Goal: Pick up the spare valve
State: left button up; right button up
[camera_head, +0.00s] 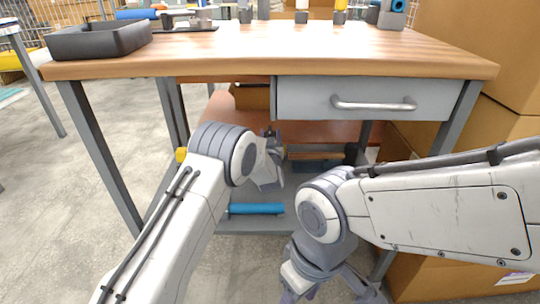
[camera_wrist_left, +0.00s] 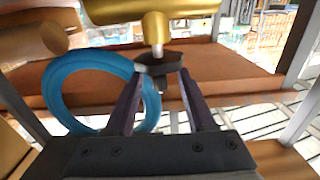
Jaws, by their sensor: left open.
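In the left wrist view a brass-coloured body (camera_wrist_left: 150,9) with a short neck hangs into the top of the picture, cut off by the edge; it looks like the valve. A dark angular piece (camera_wrist_left: 158,62) lies below its neck, by the fingertips. My left gripper (camera_wrist_left: 161,74) is open, its two fingers on either side below the neck. In the head view the left gripper (camera_head: 268,165) reaches under the tabletop near the lower shelf, and the valve cannot be made out there. My right gripper (camera_head: 335,288) is low at the bottom edge, partly cut off.
A blue ring (camera_wrist_left: 67,72) is left of the left fingers. The workbench (camera_head: 300,66) has a drawer (camera_head: 365,98) above the shelf space. A blue cylinder (camera_head: 256,209) lies low under the bench. Cardboard boxes (camera_head: 478,62) stand at right; a black tray (camera_head: 100,41) sits on top.

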pick_arm(q)
jog(key=shift+w+b, duration=0.35)
jog(key=shift+w, duration=0.9)
grip_shut()
dwell(0.4)
jog(key=shift+r, duration=0.15)
